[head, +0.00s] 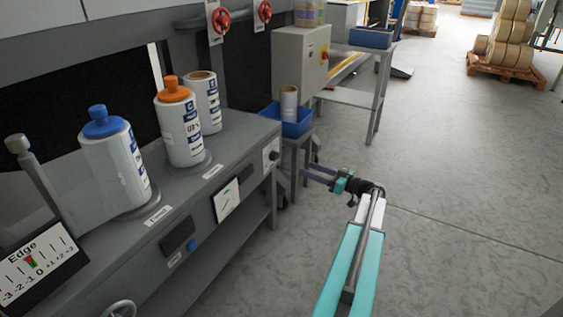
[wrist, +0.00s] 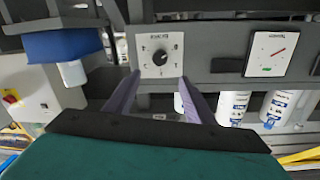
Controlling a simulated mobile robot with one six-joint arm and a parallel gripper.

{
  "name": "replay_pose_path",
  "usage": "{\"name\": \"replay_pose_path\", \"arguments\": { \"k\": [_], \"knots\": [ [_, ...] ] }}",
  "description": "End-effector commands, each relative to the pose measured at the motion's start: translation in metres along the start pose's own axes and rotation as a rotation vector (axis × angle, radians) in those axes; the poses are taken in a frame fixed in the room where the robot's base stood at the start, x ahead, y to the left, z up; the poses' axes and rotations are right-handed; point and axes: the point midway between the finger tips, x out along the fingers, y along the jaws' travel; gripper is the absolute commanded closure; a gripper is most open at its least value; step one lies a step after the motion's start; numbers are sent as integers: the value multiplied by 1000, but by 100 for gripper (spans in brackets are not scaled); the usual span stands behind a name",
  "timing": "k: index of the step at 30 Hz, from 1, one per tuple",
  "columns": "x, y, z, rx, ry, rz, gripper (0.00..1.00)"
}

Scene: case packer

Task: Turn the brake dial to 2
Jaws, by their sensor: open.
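The brake dial is a black round knob (wrist: 160,58) on a white square plate with markings around it. In the head view the dial (head: 272,156) is on the right end of the grey machine's front panel. My gripper (head: 307,174) is open and empty, to the right of the dial in the head view, with its purple fingers pointing towards the machine. In the wrist view, which is upside down, my fingers (wrist: 160,80) are spread just below the dial, apart from it. The numbers and the knob's pointer are too small to read.
A gauge (head: 227,199) with a red needle is on the panel beside the dial. Bottles with blue (head: 103,122) and orange (head: 173,90) caps stand on the machine top. A blue bin (head: 291,124) on a small stand is behind the dial.

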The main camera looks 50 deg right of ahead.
Motion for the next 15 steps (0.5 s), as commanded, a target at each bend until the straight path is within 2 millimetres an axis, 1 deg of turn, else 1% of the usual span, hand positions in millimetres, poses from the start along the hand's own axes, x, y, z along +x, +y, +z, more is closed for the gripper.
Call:
{"name": "replay_pose_path", "arguments": {
  "k": [4, 8, 15],
  "knots": [
    [10, 0, 1, 0, 0, -1, 51],
    [24, 1, 1, 0, 0, -1, 51],
    [58, 1, 2, 0, 0, -1, 51]
  ]
}}
